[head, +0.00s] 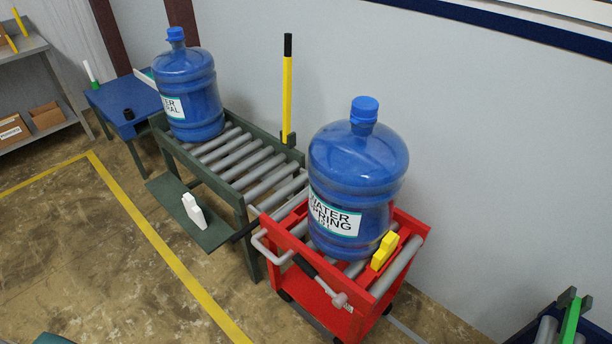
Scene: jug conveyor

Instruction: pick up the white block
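The white block (194,210) stands upright on a narrow dark green side shelf (165,192) attached to the front of the roller conveyor (215,167). It has a stepped shape with a narrower upper part. Nothing touches it except the shelf below. Neither of my grippers shows in the head view.
One blue water jug (202,75) stands on the conveyor's far end; another (338,165) stands on a red roller cart (330,315) beside a yellow block (384,250). A yellow post (287,95) rises behind the conveyor. A blue table (125,98) stands left. Floor in front is clear.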

